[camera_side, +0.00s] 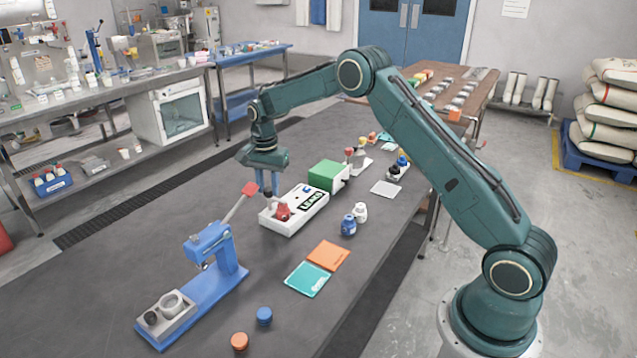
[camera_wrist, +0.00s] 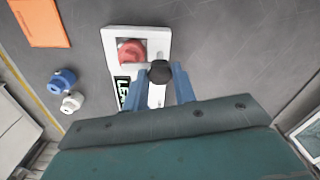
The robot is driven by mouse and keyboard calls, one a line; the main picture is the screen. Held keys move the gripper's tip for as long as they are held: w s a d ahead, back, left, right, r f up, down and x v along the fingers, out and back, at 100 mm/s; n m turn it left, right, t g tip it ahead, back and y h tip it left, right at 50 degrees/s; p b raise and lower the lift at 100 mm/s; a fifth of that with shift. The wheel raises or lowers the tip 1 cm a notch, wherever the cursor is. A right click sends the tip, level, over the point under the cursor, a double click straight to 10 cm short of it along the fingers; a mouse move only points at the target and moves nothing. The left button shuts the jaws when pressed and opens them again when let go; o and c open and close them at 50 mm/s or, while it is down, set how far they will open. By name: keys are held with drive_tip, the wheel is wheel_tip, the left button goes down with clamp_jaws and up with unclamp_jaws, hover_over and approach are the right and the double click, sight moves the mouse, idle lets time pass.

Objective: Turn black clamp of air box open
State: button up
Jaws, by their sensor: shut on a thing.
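The air box is a white box (camera_side: 306,212) with a dark lettered label, near the middle of the table. It also shows at the top of the wrist view (camera_wrist: 107,42). A red round part (camera_side: 283,211) sits at its near end, and it shows in the wrist view (camera_wrist: 131,52). The black clamp (camera_wrist: 160,72) is a rounded black end beside the red part. My gripper (camera_side: 267,190) points down over the box's left side. In the wrist view its blue fingers (camera_wrist: 168,82) are shut on the black clamp. The fingers partly hide the box and the clamp's lower part.
A blue lever press (camera_side: 215,262) stands in front, its red-tipped handle (camera_side: 249,188) rising close to my gripper. A green box (camera_side: 328,175) is right behind the air box. The table's left side is clear.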

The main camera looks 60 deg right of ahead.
sight(268, 189)
drive_tip(key=n, duration=0.3)
drive_tip(key=shift+n, duration=0.4)
drive_tip(key=n, duration=0.4)
drive_tip(key=shift+n, duration=0.3)
drive_tip(key=n, duration=0.4)
drive_tip(key=shift+n, duration=2.4)
drive_tip(key=o, duration=1)
drive_tip(key=shift+r, duration=0.1)
wheel_tip(268, 189, up, 14)
